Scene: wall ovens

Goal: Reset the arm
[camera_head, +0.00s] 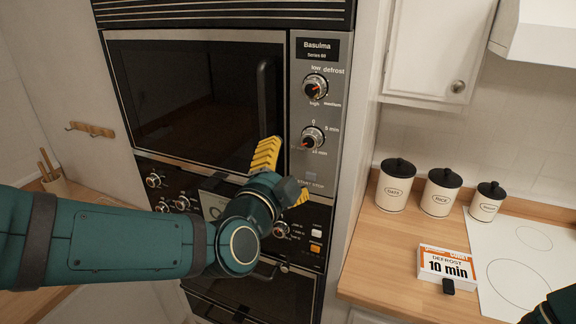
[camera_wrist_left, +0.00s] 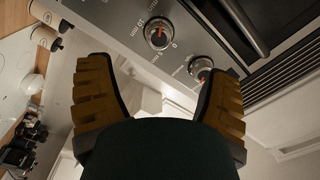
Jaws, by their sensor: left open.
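My left arm (camera_head: 120,245) reaches in from the left in the head view. My left gripper (camera_head: 282,175), with yellow ribbed fingers, is in front of the right part of the microwave (camera_head: 195,100), near the lower edge of its control panel. In the left wrist view, its two fingers (camera_wrist_left: 158,95) are spread wide with nothing between them. Beyond them are the timer knob (camera_wrist_left: 158,33) and the power knob (camera_wrist_left: 200,68). The timer knob (camera_head: 312,137) and power knob (camera_head: 314,87) also show in the head view. A dark part of my right arm (camera_head: 555,306) shows at lower right; its gripper is out of view.
The built-in oven panel (camera_head: 160,180) lies below the microwave, partly hidden by my left arm. Right of it, a wooden counter (camera_head: 385,260) holds several lidded canisters (camera_head: 440,195), a "Defrost 10 min" box (camera_head: 446,265) and a white cooktop (camera_head: 510,250).

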